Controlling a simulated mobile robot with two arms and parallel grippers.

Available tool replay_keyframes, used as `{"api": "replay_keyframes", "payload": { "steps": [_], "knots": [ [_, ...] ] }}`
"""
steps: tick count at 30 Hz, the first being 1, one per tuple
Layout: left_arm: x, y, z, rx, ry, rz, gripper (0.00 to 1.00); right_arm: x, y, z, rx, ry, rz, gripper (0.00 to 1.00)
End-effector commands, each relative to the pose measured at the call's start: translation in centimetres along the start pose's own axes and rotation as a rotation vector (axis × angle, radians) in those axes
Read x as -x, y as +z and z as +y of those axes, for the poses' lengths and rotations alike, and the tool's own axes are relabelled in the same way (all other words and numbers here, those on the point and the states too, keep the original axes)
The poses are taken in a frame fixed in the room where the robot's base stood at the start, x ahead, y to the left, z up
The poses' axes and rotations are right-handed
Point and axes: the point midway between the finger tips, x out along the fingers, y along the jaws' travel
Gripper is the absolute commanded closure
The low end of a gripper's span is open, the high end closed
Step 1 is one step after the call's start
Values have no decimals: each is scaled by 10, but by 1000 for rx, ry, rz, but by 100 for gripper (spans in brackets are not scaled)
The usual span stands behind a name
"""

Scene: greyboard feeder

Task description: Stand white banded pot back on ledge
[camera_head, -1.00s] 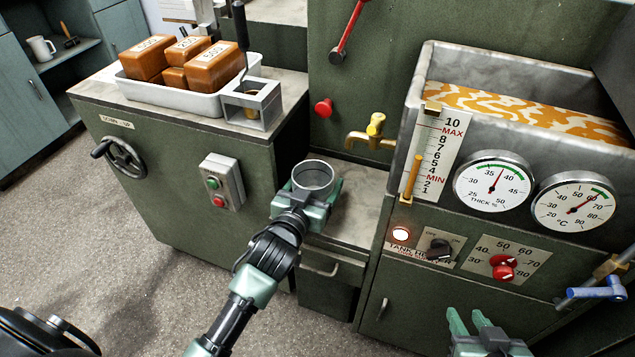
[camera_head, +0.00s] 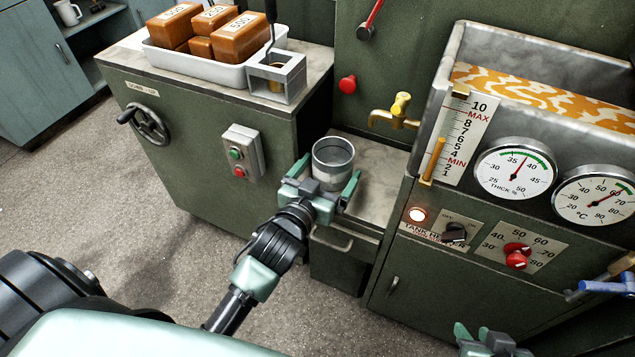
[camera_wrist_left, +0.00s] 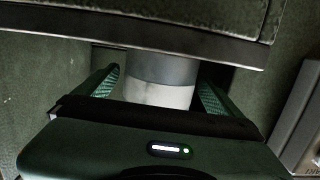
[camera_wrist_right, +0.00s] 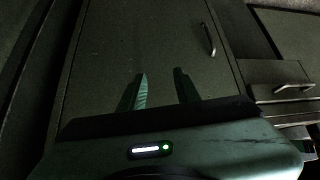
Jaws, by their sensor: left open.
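The white banded pot (camera_head: 333,163) looks like an open grey-white cylinder in the head view, with its mouth up. It stands upright at the front part of the ledge (camera_head: 378,168), between the cabinet and the tank. In the left wrist view the pot (camera_wrist_left: 158,82) shows a darker grey band and a paler part; one end is hidden by a dark edge. My left gripper (camera_head: 326,180) is open, with one finger on each side of the pot and gaps visible. My right gripper (camera_head: 484,338) is open and empty, low before the tank cabinet; its fingers (camera_wrist_right: 160,90) also show in the right wrist view.
A brass tap (camera_head: 395,112) reaches out above the back of the ledge. The tank (camera_head: 445,85) with gauges stands to the right. On the left cabinet are a white tray (camera_head: 205,70) of orange-brown blocks and a grey square holder (camera_head: 277,78). A drawer (camera_head: 335,240) lies under the ledge.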

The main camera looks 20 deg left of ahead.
Motion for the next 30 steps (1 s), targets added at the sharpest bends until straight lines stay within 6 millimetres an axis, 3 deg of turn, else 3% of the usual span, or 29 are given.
{"api": "replay_keyframes", "payload": {
  "steps": [6, 12, 30],
  "knots": [
    [46, -1, 0, 2, 0, -4, 3, 14, 41, 6, -6, 11, -191, 68],
    [67, -1, 0, 1, 0, -1, 3, 21, 59, 7, -8, 15, -271, 68],
    [70, 0, 0, 0, 0, 1, 3, 22, 62, 8, -9, 16, -287, 68]
  ]
}}
